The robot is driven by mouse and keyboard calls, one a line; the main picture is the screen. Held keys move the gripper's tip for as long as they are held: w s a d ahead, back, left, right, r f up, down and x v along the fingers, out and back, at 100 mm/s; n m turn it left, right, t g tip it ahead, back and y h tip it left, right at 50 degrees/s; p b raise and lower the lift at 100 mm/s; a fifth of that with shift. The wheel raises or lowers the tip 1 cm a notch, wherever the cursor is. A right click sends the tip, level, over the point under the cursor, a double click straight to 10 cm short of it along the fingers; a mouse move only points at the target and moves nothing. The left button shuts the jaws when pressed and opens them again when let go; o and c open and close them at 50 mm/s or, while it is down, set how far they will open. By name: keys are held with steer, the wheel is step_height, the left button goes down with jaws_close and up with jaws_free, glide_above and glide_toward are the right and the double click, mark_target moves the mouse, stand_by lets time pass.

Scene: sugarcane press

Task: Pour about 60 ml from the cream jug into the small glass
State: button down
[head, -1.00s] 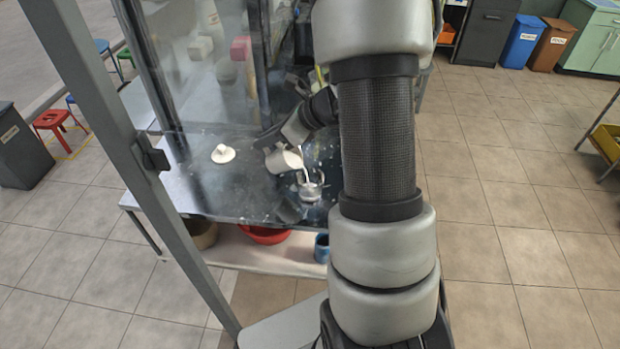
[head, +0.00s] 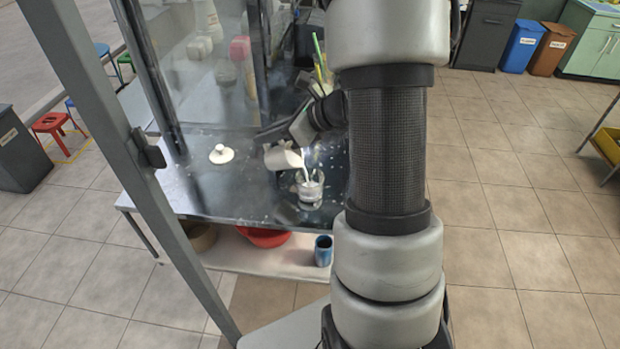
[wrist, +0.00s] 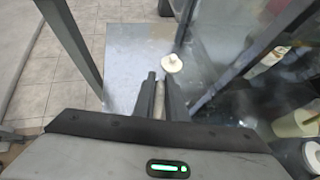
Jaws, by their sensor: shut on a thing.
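The white cream jug (head: 282,158) is held tilted to the right over the counter, and a white stream runs from its lip into the small clear glass (head: 310,188). The glass stands upright on the metal counter, below and right of the jug. My gripper (head: 262,139) is shut on the jug; my arm hides part of this area. In the wrist view the two fingers of my gripper (wrist: 160,95) are close together with a pale strip between them. The jug's body is mostly hidden there. The level inside the glass is too small to tell.
A white lid-like disc with a knob (head: 221,154) lies on the counter (head: 200,180), left of the jug. Clear panels and a post stand behind and left. A red bowl (head: 264,237) and a blue cup (head: 323,251) sit on the shelf below.

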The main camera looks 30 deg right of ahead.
steer(key=shift+s+d+r+t+y+b, duration=0.3)
steer(key=shift+r+t+y+b, duration=0.15)
steer(key=shift+b, duration=0.5)
steer(key=shift+w+a+r+p, duration=0.1)
steer(key=shift+r+p, duration=0.05)
steer(key=shift+p, duration=0.25)
steer(key=g+h+p, duration=0.1)
steer(key=p, duration=0.2)
steer(key=w+a+f+g+h+p, duration=0.1)
steer(key=p, duration=0.2)
steer(key=shift+w+a, duration=0.1)
steer(key=w+a+f+g+h, duration=0.3)
steer(key=w+f+g+h, duration=0.1)
steer(key=f, duration=0.3)
steer(key=shift+w+a+g, duration=0.15)
steer(key=shift+g, duration=0.2)
stand_by(0.8)
steer(key=shift+w+a+f+g+h, duration=0.4)
steer(key=shift+f+g, duration=0.05)
steer(key=shift+f, duration=0.15)
steer(key=shift+w+a+f+g+h, duration=0.35)
steer(key=shift+f+g, duration=0.05)
steer(key=shift+f, duration=0.15)
steer(key=shift+w+a+f+g+h, duration=0.4)
steer(key=shift+f+g, duration=0.05)
steer(key=shift+f, duration=0.15)
